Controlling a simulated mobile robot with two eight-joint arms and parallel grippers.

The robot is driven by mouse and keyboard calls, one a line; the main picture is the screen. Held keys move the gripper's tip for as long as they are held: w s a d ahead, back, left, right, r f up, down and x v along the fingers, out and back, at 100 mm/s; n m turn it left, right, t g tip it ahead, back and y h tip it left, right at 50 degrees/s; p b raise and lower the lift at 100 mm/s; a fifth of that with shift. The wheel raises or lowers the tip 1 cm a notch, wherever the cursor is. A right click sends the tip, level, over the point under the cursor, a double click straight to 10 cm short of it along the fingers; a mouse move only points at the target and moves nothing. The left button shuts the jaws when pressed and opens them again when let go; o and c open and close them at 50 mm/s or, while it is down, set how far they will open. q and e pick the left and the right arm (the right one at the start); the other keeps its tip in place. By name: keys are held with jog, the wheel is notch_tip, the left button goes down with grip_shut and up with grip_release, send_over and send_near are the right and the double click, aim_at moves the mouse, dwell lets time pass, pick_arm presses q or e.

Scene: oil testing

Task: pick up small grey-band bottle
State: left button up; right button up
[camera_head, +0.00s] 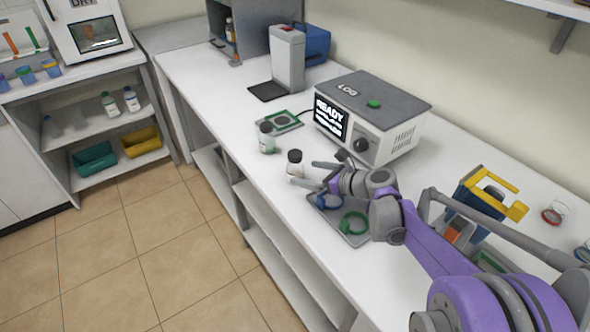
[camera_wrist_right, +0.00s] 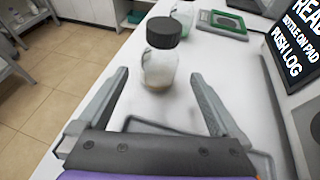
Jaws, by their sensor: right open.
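A small clear bottle (camera_head: 294,168) with a dark cap stands upright on the white bench near its front edge. In the right wrist view the bottle (camera_wrist_right: 158,68) is just ahead of my fingertips, centred between them, with a little brownish content at the bottom. I cannot make out a grey band clearly. My right gripper (camera_head: 313,174) is open and empty, its fingers pointing at the bottle; in the right wrist view the gripper (camera_wrist_right: 158,77) shows a gap between fingers and bottle. My left gripper is not in view.
A second bottle (camera_head: 266,139) with greenish content stands beyond, beside a green-edged pad (camera_head: 280,121). The LOG device (camera_head: 372,115) stands to the right. A grey tray (camera_head: 354,240) with blue and green rings lies below my right gripper. A yellow-handled caddy (camera_head: 480,200) stands at right.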

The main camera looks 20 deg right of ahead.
aim_at(302, 170)
jog(key=shift+x, duration=0.8)
jog(key=x, duration=0.3)
jog(key=shift+w+a+r, duration=0.1)
jog(key=shift+w+a, duration=0.15)
jog(key=shift+w, duration=0.05)
jog(key=shift+w+a, duration=0.15)
jog(key=shift+w, duration=0.2)
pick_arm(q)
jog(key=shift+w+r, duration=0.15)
pick_arm(e)
jog(key=shift+s, duration=0.1)
jog(key=shift+c, duration=0.2)
